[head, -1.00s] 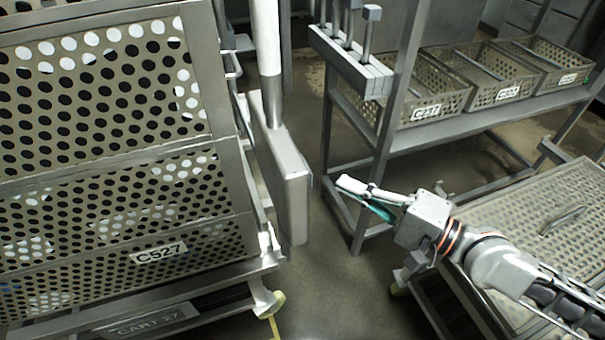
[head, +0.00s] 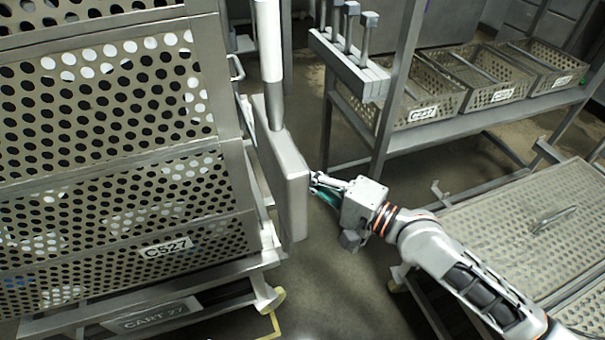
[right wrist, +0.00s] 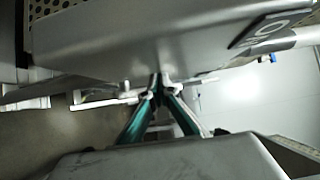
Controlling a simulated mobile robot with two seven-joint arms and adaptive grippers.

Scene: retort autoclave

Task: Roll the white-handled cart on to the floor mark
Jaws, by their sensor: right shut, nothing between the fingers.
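A steel cart marked CART 27 (head: 155,316) carries a tall perforated basket labelled C527 and fills the left of the head view. A white upright pole (head: 268,40) with a steel sleeve stands at its right end, above a grey box-like panel (head: 293,195). I cannot tell whether the pole is the cart's handle. A yellow floor line (head: 274,322) shows beside the cart's caster, mostly hidden. My right gripper (head: 315,180) is shut and empty, its tips at the panel's right face. They also show in the right wrist view (right wrist: 160,88), close against a grey surface. My left gripper is out of view.
A steel rack (head: 470,120) with several perforated trays stands at the back right. A low perforated-topped cart (head: 500,225) lies at the right, under my right arm. A strip of bare floor (head: 335,280) runs between it and CART 27.

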